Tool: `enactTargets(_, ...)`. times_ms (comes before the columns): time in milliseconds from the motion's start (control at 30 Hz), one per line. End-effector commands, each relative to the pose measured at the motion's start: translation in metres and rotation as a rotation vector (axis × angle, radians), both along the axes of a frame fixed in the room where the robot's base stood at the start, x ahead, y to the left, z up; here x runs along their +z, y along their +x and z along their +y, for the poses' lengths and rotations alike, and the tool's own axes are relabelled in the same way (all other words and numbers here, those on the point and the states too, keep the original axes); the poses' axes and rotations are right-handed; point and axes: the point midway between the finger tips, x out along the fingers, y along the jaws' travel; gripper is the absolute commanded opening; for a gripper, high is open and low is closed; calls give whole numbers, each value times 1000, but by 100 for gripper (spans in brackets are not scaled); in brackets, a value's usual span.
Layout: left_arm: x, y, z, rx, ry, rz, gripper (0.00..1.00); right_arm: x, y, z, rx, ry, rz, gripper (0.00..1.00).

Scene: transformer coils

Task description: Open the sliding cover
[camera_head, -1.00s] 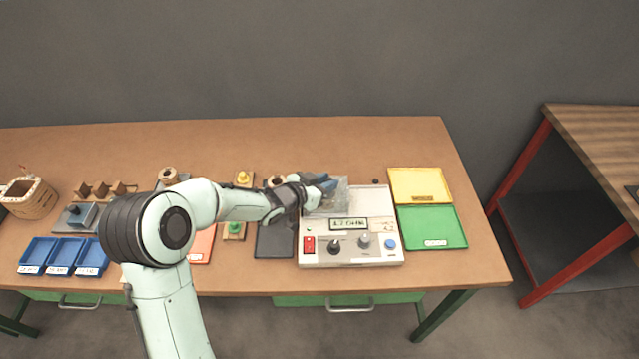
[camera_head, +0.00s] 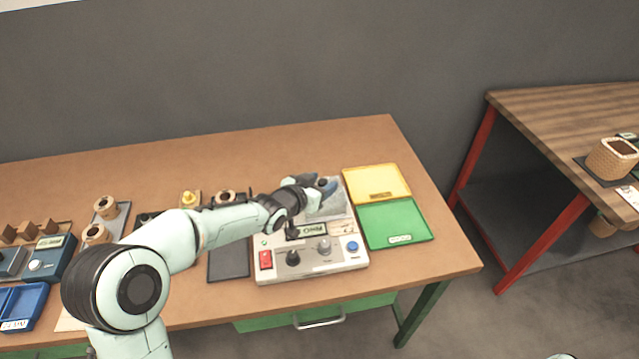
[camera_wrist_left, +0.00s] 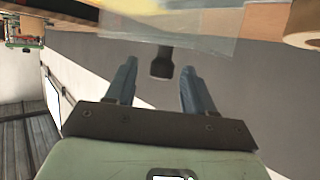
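The sliding cover (camera_head: 326,207) is a clear panel over the upper right part of a pale test box (camera_head: 325,264) with a display and knobs. It also shows as a see-through sheet at the top of the left wrist view (camera_wrist_left: 190,50). My left gripper (camera_head: 319,187) is at the cover's far side, partly hiding it. In the left wrist view its two blue-grey fingers are apart, with a dark knob (camera_wrist_left: 162,66) between their tips and visible gaps on both sides. My right gripper is not in view.
A yellow tray (camera_head: 362,180) and a green tray (camera_head: 415,226) lie right of the box. A dark mat (camera_head: 228,262) lies left of it. Coils and blue bins (camera_head: 30,301) are farther left. A second table (camera_head: 540,103) stands at the right, across a gap.

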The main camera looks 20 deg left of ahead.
Motion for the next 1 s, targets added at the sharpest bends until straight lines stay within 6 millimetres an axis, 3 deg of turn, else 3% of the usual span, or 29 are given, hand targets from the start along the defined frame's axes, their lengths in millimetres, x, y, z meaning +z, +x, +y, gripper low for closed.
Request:
enactTargets(367, 5, -7, 3, 2, 1, -3, 52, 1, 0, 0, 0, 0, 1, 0)
enactTargets(800, 42, -88, 22, 2, 3, -3, 52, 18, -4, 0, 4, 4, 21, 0)
enactTargets(1000, 51, -113, 28, 1, 1, -2, 52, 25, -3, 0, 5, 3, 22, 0)
